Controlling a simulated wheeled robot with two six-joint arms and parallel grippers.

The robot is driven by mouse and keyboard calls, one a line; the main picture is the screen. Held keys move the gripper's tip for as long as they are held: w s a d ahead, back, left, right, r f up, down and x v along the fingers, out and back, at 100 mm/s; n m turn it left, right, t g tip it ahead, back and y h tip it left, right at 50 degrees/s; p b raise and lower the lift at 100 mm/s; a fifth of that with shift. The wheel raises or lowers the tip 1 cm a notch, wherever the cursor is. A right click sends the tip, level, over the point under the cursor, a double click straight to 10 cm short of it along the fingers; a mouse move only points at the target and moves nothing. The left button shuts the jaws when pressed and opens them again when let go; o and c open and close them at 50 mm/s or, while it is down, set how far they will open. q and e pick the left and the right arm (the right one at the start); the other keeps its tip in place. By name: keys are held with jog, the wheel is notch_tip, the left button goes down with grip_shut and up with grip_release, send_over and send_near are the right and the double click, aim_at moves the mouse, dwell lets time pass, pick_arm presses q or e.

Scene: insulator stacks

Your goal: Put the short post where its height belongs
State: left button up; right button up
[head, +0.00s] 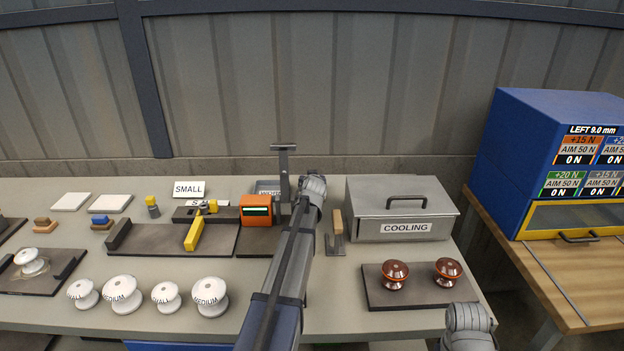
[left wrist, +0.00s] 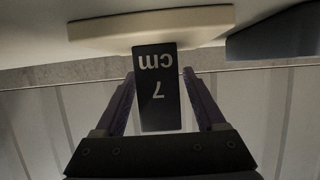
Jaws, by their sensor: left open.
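In the left wrist view, turned upside down, a dark upright piece marked "7 cm" (left wrist: 157,95) stands between the fingers of my left gripper (left wrist: 159,72). Those fingers are open, one on each side; I cannot tell whether either touches it. Past the fingertips is a cream slab (left wrist: 100,28), partly behind the marked piece. In the head view my left arm (head: 285,265) reaches over the middle of the table. A dark T-shaped upright (head: 284,170) shows beside its wrist; its lower end is hard to make out. My right arm shows only a grey link at bottom right.
Several white insulators (head: 122,296) line the front left. Left of my arm are a SMALL card (head: 189,189), a yellow slider (head: 195,232) and an orange readout (head: 255,210). Right are a COOLING box (head: 402,229) and a tray (head: 418,297) with two brown insulators.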

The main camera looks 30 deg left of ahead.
pick_arm(q)
jog(key=p+v, duration=0.4)
jog(key=v, duration=0.8)
jog(key=shift+f, duration=0.1)
